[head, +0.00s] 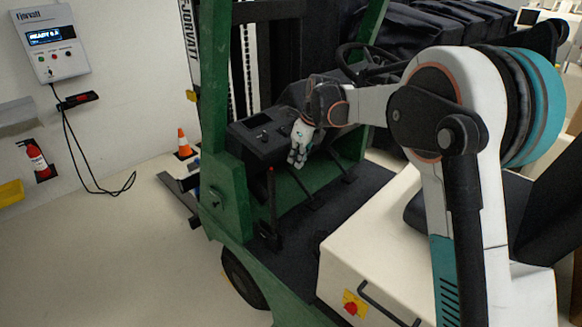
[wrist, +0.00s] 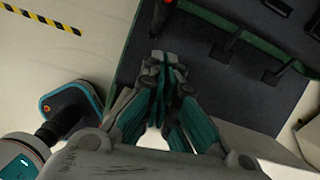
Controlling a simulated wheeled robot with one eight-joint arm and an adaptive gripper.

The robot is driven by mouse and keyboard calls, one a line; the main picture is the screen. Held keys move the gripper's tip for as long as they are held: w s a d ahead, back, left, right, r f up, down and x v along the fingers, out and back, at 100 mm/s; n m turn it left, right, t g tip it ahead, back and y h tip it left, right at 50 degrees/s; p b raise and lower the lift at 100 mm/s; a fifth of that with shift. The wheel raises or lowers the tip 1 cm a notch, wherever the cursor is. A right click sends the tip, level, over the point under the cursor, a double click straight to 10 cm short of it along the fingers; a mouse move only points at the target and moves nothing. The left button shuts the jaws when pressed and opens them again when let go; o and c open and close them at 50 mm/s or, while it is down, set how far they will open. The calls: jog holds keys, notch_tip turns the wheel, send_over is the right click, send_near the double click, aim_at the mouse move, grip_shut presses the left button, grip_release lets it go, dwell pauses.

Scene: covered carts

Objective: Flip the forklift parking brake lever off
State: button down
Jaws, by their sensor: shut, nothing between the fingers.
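The parking brake lever (head: 272,190) is a thin, nearly upright dark lever with a red tip, standing near the left edge of the forklift floor in the head view. In the wrist view a dark upright part (wrist: 157,18) at the top edge, just beyond my fingertips, appears to be this lever, cut off by the frame. My gripper (head: 296,160) hangs fingers-down beside the dashboard, up and right of the lever. Its fingertips (wrist: 165,60) are together in the wrist view, with nothing held. I see no contact with the lever.
The dashboard (head: 262,138) and steering wheel (head: 372,62) are close to my gripper. Pedals (wrist: 226,45) stand over the dark forklift floor (head: 312,228). A white seat box (head: 360,235) lies at right, the green frame (head: 228,195) at left. An orange cone (head: 184,145) stands beyond.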

jog(key=shift+v, duration=1)
jog(key=shift+w, duration=0.1)
jog(key=s+d+r+n+t+b, duration=0.1)
jog(key=s+d+r+n, duration=0.1)
jog(key=s+d+n, duration=0.3)
jog(key=s+d+r+n+t+h+b, duration=0.1)
jog(key=s+d+r+n, duration=0.15)
jog(key=s, duration=0.55)
jog(key=s+d+r+n+b, duration=0.1)
jog(key=s+d+r+n, duration=0.25)
jog(key=s, duration=0.25)
jog(key=s+d+f+n+t+b, duration=0.1)
jog(key=s+d+f+n, duration=0.1)
jog(key=s, duration=0.5)
jog(key=s+d+f+n+t+h+b, duration=0.1)
jog(key=s+d+f+n, duration=0.1)
jog(key=s+f+n, duration=0.3)
jog(key=s+d+f+n+t+b, duration=0.1)
jog(key=s+d+f+n, duration=0.2)
jog(key=s+n, duration=0.4)
jog(key=s, duration=0.3)
jog(key=shift+f+h+b, duration=0.4)
